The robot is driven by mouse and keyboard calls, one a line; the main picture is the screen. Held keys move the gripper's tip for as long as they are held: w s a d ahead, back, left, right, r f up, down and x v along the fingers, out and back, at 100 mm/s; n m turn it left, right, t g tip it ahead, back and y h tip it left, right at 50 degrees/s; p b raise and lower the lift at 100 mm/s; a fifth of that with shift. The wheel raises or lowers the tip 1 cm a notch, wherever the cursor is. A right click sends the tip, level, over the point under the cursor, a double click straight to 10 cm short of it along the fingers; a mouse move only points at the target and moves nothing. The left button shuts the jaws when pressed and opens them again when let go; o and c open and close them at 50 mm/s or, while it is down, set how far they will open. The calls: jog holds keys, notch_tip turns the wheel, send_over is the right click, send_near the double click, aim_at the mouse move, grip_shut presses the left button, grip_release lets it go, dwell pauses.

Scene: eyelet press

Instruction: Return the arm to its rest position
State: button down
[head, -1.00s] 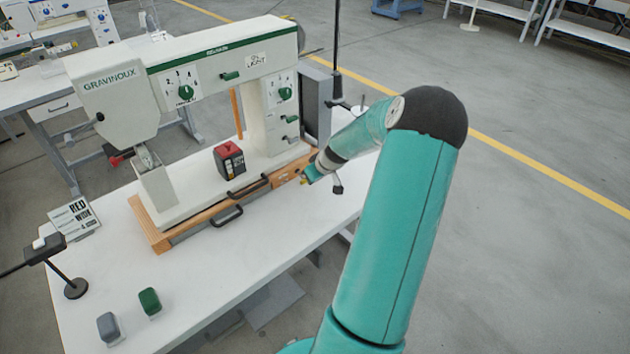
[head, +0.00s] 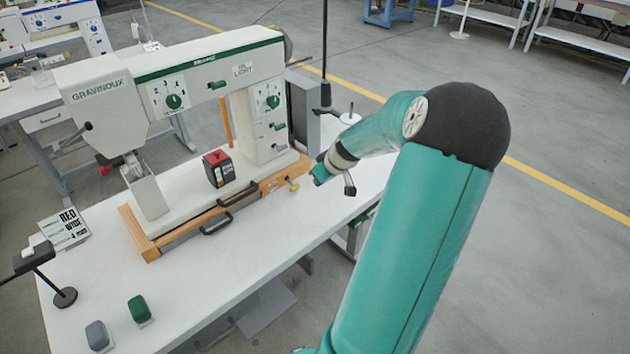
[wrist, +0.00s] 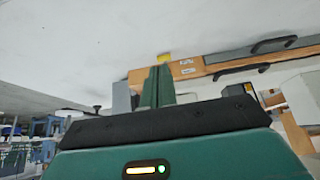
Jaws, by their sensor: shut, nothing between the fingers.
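My teal arm reaches in from the right side of the head view. My gripper (head: 318,176) is over the table, to the right of the press's wooden base (head: 268,184) and apart from it. In the wrist view my gripper (wrist: 157,84) shows as two green fingers held together, with nothing between them. The cream press, labelled Gravinoux (head: 130,95), stands on the white table. A small yellow knob (head: 292,186) sits at the base's right front; it also shows beyond the fingertips in the wrist view (wrist: 163,57).
A black box with a red top (head: 218,168) rests on the press bed. Green (head: 139,311) and grey (head: 98,337) blocks and a card (head: 64,228) lie on the table. A black stand (head: 65,297) is at the left. Open floor lies to the right.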

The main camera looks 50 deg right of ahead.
jog(key=shift+s, duration=0.1)
dwell(0.6)
jog(key=w+a+r+n+g, duration=0.15)
jog(key=a+r, duration=0.25)
jog(key=a, duration=0.5)
jog(key=w+a+r, duration=0.2)
jog(key=a+r, duration=0.2)
jog(key=a, duration=0.5)
jog(key=w+a+r+n+g, duration=0.15)
jog(key=a+r, duration=0.25)
jog(key=a, duration=0.5)
jog(key=s+a+r+t, duration=0.1)
jog(key=s+a+r, duration=0.1)
jog(key=s+a, duration=0.2)
jog(key=s+a+r, duration=0.2)
jog(key=s+a, duration=0.2)
jog(key=a, duration=0.4)
jog(key=s+a+r+t+y, duration=0.1)
jog(key=s+a+r, duration=0.2)
jog(key=a, duration=0.3)
jog(key=shift+s+a+m+t, duration=0.3)
jog(key=shift+s+a, duration=0.1)
jog(key=shift+s, duration=0.1)
